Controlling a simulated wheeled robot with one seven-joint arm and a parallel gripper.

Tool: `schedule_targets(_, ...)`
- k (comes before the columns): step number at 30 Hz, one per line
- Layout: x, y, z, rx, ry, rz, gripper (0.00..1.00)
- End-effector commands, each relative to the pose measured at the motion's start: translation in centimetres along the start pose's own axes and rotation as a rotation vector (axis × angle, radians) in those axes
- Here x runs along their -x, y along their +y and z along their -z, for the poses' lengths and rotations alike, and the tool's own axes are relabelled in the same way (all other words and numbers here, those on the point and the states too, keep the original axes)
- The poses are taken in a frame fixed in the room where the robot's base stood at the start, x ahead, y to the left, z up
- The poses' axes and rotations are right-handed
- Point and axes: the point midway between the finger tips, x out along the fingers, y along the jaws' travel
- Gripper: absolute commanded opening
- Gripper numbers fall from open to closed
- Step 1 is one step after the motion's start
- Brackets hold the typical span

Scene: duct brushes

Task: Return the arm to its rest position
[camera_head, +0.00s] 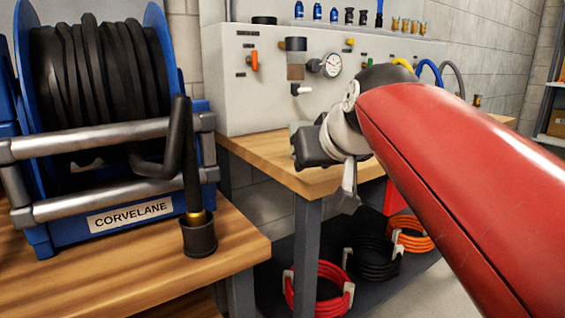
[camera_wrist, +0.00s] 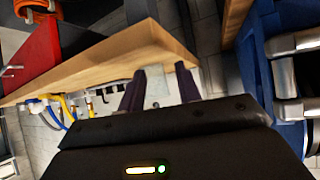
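My red arm (camera_head: 455,165) reaches in from the right of the head view. My gripper (camera_head: 348,195) hangs by the front edge of the wooden workbench (camera_head: 275,165), apart from the hose reel. In the wrist view my gripper (camera_wrist: 161,82) shows two dark fingers spread apart with nothing between them. The bench edge (camera_wrist: 100,65) crosses behind the fingers in that view. I cannot tell the exact gap between gripper and bench.
A blue hose reel (camera_head: 85,235) with a black hose stands on the left bench. The hose's brass end sits in a black cup (camera_head: 199,238). A grey panel (camera_head: 225,85) with a gauge (camera_head: 331,65) stands behind. Coiled hoses (camera_head: 318,292) lie on the lower shelf.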

Motion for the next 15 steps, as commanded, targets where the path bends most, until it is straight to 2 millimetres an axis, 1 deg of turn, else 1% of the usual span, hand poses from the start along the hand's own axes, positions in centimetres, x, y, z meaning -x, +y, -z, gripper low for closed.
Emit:
schedule_targets(1,0.2,0.5,-3.4,-0.018,-0.050,-0.026,0.34)
schedule_targets(2,0.2,0.9,-5.4,-0.032,-0.080,-0.042,0.34)
schedule_targets(3,0.3,1.5,-8.1,-0.051,-0.119,-0.062,0.34)
schedule_targets(5,0.5,2.2,-12.2,-0.079,-0.176,-0.089,0.34)
schedule_targets(6,0.6,2.6,-14.8,-0.096,-0.211,-0.105,0.34)
schedule_targets(8,0.8,3.1,-18.3,-0.120,-0.257,-0.124,0.34)
schedule_targets(9,0.9,3.4,-20.4,-0.135,-0.285,-0.134,0.34)
schedule_targets(11,1.1,3.7,-23.4,-0.155,-0.324,-0.148,0.34)
schedule_targets(12,1.2,3.9,-25.3,-0.166,-0.347,-0.156,0.34)
schedule_targets(14,1.3,4.0,-27.9,-0.183,-0.380,-0.164,0.34)
schedule_targets(15,1.4,4.1,-29.6,-0.192,-0.401,-0.170,0.34)
